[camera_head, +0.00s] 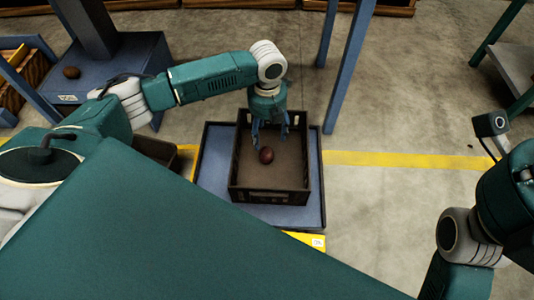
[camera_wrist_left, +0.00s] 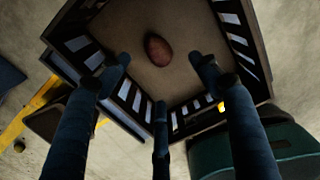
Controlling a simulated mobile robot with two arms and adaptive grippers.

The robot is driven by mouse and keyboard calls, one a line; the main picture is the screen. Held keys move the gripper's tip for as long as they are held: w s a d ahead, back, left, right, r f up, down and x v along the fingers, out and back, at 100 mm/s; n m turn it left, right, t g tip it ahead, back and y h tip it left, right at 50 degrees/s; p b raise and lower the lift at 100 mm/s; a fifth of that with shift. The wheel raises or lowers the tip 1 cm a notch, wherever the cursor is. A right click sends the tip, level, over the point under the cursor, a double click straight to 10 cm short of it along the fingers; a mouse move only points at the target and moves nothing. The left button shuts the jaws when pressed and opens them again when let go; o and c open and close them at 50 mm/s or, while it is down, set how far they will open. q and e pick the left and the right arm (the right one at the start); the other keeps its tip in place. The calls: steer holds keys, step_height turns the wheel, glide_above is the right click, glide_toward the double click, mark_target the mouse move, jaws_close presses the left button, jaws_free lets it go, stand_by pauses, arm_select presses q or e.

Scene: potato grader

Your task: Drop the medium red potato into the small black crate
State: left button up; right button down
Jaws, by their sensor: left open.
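The small black crate (camera_head: 269,197) stands on a blue platform in the head view, and its slotted walls (camera_wrist_left: 248,55) show in the left wrist view. The dark red potato (camera_head: 266,155) is inside the crate; in the left wrist view the potato (camera_wrist_left: 158,49) appears over the crate's bare floor, with no finger on it. I cannot tell whether it touches the floor. My left gripper (camera_head: 270,136) is above the crate, open, with its fingers (camera_wrist_left: 163,75) spread apart and pointing down into it. My right arm shows at the right edge; its fingers are out of view.
Another potato (camera_head: 71,72) lies on a blue surface at the upper left. Blue posts (camera_head: 348,65) rise behind the crate. A yellow line (camera_head: 390,160) crosses the floor. A grey table (camera_head: 515,65) stands at the upper right. The concrete floor right of the crate is clear.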

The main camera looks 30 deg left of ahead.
arm_select(q)
step_height(320, 180, up, 12)
stand_by(0.4)
steer(key=shift+f, duration=0.1)
